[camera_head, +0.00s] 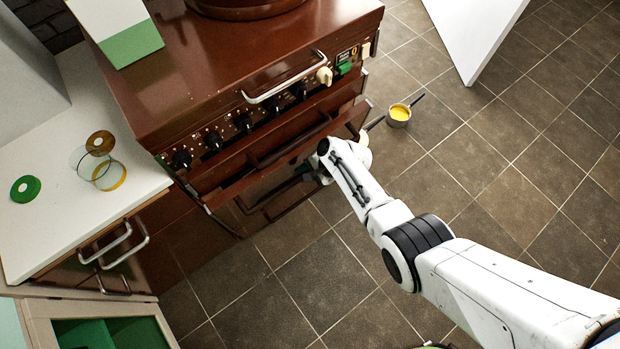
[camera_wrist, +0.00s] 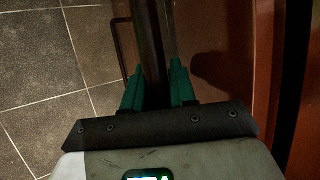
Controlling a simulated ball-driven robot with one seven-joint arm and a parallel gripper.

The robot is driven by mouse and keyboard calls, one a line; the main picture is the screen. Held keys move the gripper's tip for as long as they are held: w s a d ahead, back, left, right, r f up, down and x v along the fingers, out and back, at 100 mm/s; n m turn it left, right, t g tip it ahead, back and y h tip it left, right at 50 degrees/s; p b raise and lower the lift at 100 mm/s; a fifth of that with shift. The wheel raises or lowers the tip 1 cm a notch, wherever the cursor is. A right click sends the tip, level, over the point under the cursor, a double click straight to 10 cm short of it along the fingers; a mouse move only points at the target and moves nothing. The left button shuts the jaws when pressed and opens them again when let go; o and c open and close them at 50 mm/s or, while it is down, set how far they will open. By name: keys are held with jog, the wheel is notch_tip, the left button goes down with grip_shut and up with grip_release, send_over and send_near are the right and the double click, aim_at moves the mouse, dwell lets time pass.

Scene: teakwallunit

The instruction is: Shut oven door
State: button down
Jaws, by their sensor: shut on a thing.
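The brown oven (camera_head: 225,125) stands at the upper left in the head view. Its oven door (camera_head: 235,188) is partly open, tilted out below the row of knobs, with a dark gap behind its upper edge. My gripper is at the door's right part, mostly hidden by my wrist in the head view. In the wrist view my gripper (camera_wrist: 157,88) has its green fingers on either side of the dark door edge (camera_wrist: 150,40) and is shut on it. A thin dark handle (camera_wrist: 118,45) shows left of the fingers, outside the grip.
A saucepan (camera_head: 399,115) with yellow contents is on the tiled floor, right of the oven. A white counter (camera_head: 55,225) with glass jars adjoins the oven on the left. A white panel (camera_head: 470,35) stands at the top right. Floor in front is largely clear.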

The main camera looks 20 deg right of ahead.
jog(key=shift+w, duration=0.15)
jog(key=c, duration=1)
grip_release()
jog(key=shift+s+d+r+p, duration=0.2)
jog(key=shift+d+r+p, duration=0.05)
jog(key=shift+r+p, duration=0.25)
jog(key=p+v, duration=0.4)
jog(key=v, duration=0.5)
jog(key=shift+s+d+r, duration=0.2)
jog(key=shift+d, duration=0.05)
jog(key=shift+c, duration=0.3)
